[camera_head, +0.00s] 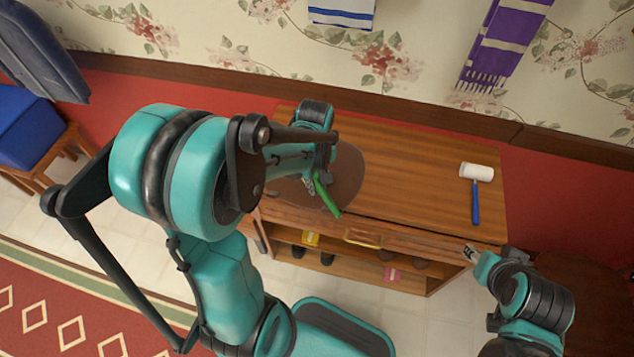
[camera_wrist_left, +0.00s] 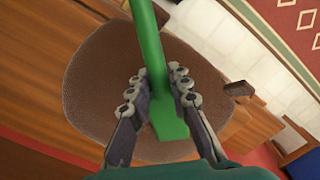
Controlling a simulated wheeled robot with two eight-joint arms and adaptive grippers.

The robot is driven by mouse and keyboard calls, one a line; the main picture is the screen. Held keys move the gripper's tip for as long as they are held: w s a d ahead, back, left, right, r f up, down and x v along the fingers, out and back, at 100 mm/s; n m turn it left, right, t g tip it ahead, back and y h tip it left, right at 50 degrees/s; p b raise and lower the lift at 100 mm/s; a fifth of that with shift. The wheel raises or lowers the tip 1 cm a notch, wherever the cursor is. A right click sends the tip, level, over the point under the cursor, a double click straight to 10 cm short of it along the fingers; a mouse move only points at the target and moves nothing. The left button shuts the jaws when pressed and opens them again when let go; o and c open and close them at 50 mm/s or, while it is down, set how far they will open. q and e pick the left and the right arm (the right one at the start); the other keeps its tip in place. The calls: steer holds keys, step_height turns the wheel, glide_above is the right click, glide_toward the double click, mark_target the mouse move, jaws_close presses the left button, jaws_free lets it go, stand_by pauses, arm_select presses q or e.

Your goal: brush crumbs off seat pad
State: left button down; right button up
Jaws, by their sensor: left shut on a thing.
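The brown round seat pad (camera_head: 347,172) lies on the left part of the wooden bench top. It also shows in the left wrist view (camera_wrist_left: 93,88). My left gripper (camera_head: 312,184) is over the pad and shut on a green brush (camera_head: 328,197). In the left wrist view, the green handle (camera_wrist_left: 148,45) runs between the fingers (camera_wrist_left: 156,85). I cannot make out bristles, nor whether the brush touches the pad. I cannot make out crumbs. My right gripper (camera_head: 470,254) is near the bench's front right edge; whether it is open is unclear.
A lint roller (camera_head: 475,190) with a blue handle lies at the right of the bench top (camera_head: 420,185). Shoes and small yellow and pink items sit on the shelf below. The bench top between pad and roller is clear.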

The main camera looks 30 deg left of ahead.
arm_select(q)
steer(key=shift+f+b, duration=0.7)
steer(key=shift+f, duration=0.2)
steer(key=shift+w, duration=0.1)
